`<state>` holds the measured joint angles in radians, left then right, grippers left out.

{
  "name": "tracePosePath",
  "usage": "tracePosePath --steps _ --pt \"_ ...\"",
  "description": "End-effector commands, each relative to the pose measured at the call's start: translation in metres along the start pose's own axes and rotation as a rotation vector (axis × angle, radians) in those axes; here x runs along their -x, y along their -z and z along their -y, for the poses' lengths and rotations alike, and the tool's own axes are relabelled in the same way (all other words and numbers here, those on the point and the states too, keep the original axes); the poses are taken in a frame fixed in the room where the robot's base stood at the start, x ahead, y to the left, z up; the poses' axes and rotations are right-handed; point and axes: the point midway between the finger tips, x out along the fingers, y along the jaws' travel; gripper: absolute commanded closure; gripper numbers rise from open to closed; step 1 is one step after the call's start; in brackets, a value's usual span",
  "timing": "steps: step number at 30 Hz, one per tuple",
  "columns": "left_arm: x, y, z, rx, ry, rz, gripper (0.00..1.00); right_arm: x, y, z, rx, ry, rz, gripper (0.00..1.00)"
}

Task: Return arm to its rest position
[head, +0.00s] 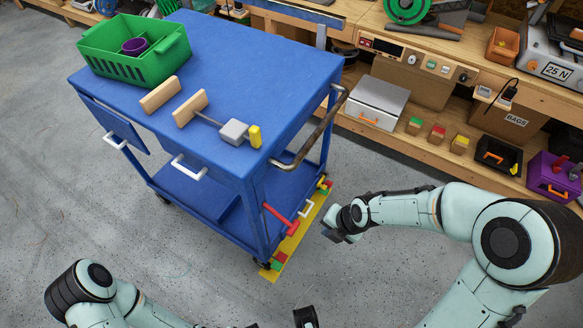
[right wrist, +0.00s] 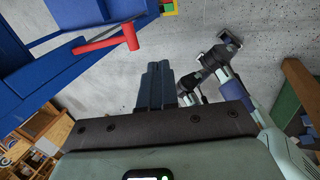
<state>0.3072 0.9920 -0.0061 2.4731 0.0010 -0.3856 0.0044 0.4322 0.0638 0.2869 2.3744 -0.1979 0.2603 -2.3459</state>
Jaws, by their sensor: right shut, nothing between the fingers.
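My right arm reaches in from the right in the head view. Its gripper (head: 340,234) hangs over bare floor to the right of the blue cart, apart from it. In the right wrist view the two dark fingers of my right gripper (right wrist: 158,75) lie side by side, shut with nothing between them. My left arm (head: 95,295) shows at the bottom left of the head view, mostly cut off by the frame edge. My left gripper (right wrist: 222,48) shows small in the right wrist view; its jaw gap is unclear.
The blue cart (head: 255,65) carries a green basket (head: 165,48), wooden blocks and a grey block with a yellow end. A red handle (head: 280,220) sticks out low on its near side, above a yellow strip (head: 285,250). A wooden workbench (head: 400,142) runs behind. The foreground floor is clear.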

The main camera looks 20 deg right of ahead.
Motion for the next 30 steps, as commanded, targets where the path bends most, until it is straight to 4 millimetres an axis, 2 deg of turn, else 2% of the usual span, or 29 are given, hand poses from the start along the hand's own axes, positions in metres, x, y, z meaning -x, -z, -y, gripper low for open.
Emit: tracePosePath --steps 6,10,14,21,27,30 --pt "0.001 0.000 0.000 0.000 0.000 0.000 0.49 -0.003 0.001 0.001 -0.031 0.000 -0.007 1.00" --pt "0.006 0.000 -0.002 -0.001 -0.001 -0.002 0.49 -0.020 0.010 0.004 -0.231 0.005 -0.046 1.00" --pt "0.016 0.001 -0.006 -0.002 -0.002 -0.006 0.49 -0.049 0.028 0.013 -0.617 0.038 -0.105 1.00" --pt "0.036 0.003 -0.014 -0.005 -0.005 -0.013 0.49 -0.100 0.075 0.042 -1.417 0.184 -0.145 1.00" --pt "0.052 0.006 -0.021 -0.007 -0.007 -0.020 0.49 -0.129 0.119 0.075 -2.045 0.344 -0.060 1.00" --pt "0.058 0.008 -0.024 -0.009 -0.008 -0.024 0.49 -0.137 0.138 0.092 -2.297 0.407 0.014 1.00"
